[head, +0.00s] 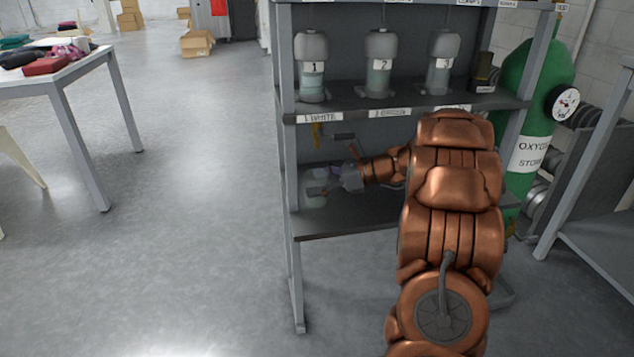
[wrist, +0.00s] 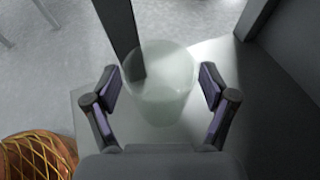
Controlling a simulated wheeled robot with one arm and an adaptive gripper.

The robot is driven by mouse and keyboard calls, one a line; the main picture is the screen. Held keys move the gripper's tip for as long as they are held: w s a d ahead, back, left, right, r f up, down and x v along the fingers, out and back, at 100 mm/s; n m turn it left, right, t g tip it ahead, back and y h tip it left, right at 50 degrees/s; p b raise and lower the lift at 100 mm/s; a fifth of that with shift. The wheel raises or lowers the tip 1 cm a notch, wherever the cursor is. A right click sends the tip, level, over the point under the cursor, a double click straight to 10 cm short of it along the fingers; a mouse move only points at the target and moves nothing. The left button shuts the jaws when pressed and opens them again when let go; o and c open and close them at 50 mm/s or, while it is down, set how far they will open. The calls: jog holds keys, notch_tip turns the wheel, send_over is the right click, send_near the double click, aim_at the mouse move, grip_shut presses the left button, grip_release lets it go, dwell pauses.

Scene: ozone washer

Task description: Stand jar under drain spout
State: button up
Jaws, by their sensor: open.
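A translucent pale glass jar (wrist: 160,85) stands on the lower shelf (head: 350,220) of a grey rack, at the rack's left end. In the head view the jar (head: 314,198) is partly hidden by my gripper (head: 316,181). In the wrist view my gripper (wrist: 160,88) is open, with one finger on each side of the jar and a visible gap around it. My arm hides the shelf's right part.
Numbered vessels 1 (head: 312,68), 2 (head: 380,66) and 3 (head: 443,64) stand on the middle shelf (head: 345,108). A rack post (head: 289,200) rises close left of the jar. A green oxygen cylinder (head: 530,110) stands at right. A table (head: 60,75) stands left; floor between is clear.

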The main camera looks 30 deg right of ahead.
jog(key=shift+r, duration=0.1)
jog(key=shift+s+d+r, duration=0.1)
jog(key=shift+r, duration=0.15)
jog(key=p+v, duration=0.5)
jog(key=v, duration=0.7)
jog(key=s+a+f+n+g, duration=0.1)
jog(key=s+a+n+g, duration=0.25)
jog(key=a, duration=0.55)
jog(key=s+a+n+g, duration=0.25)
jog(key=a+n, duration=0.25)
jog(key=a, duration=0.5)
jog(key=s+a+f+n+g, duration=0.15)
jog(key=a+n+g, duration=0.25)
jog(key=a, duration=0.5)
jog(key=s+a+n+g+h, duration=0.3)
jog(key=s+a+n+h, duration=0.3)
jog(key=s, duration=0.6)
jog(key=s+d+f+n+h, duration=0.1)
jog(key=s+f+n+h, duration=0.1)
jog(key=s+n, duration=0.7)
jog(key=shift+s+d+f+g+h, duration=0.3)
jog(key=shift+s+f+h, duration=0.1)
jog(key=shift+s+h, duration=0.6)
jog(key=shift+s, duration=0.1)
